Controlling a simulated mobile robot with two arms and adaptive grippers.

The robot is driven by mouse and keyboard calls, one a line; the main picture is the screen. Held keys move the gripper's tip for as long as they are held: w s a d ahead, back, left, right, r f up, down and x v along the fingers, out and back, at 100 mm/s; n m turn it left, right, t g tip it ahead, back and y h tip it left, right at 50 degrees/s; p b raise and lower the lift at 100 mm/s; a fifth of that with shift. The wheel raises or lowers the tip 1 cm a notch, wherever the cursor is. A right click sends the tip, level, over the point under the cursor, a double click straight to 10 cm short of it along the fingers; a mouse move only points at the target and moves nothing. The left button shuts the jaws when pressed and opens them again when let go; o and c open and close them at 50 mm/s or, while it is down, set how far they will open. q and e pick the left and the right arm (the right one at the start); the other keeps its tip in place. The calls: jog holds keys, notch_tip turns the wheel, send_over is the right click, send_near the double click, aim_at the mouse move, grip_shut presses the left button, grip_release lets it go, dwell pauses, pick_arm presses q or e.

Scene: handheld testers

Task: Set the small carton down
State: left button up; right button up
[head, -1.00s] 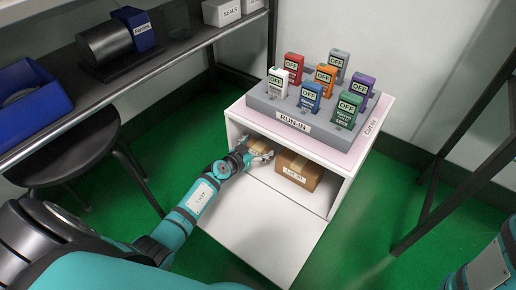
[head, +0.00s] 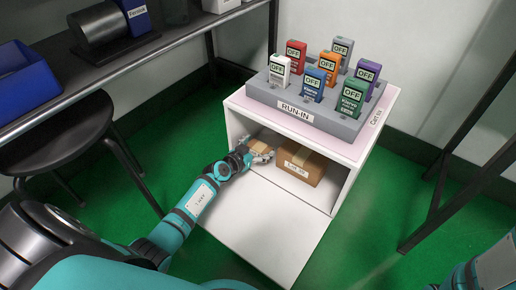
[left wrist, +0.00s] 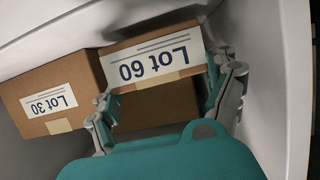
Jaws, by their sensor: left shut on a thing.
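The small carton (left wrist: 152,63), brown with a "Lot 60" label, is between the fingers of my left gripper (left wrist: 163,82), which is shut on it. In the head view the small carton (head: 259,147) is partly hidden by the left gripper (head: 262,154), inside the left part of the white cabinet's open compartment. The larger "Lot 30" carton (head: 301,166) stands to its right; in the left wrist view it (left wrist: 50,92) is close beside the small carton. I cannot tell whether the small carton touches the compartment floor. My right gripper is out of view.
The white cabinet (head: 269,222) has side walls and a top close around the gripper. On top, a grey "RUN-IN" rack (head: 336,129) holds several coloured testers. A shelf (head: 200,37) and a dark stool (head: 52,147) are at left. Dark frame legs (head: 440,180) stand at right.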

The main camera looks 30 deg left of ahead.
pick_arm(q)
jog(key=shift+f+b, duration=0.35)
jog(key=shift+f, duration=0.2)
jog(key=o, duration=1.3)
jog(key=shift+r, duration=0.1)
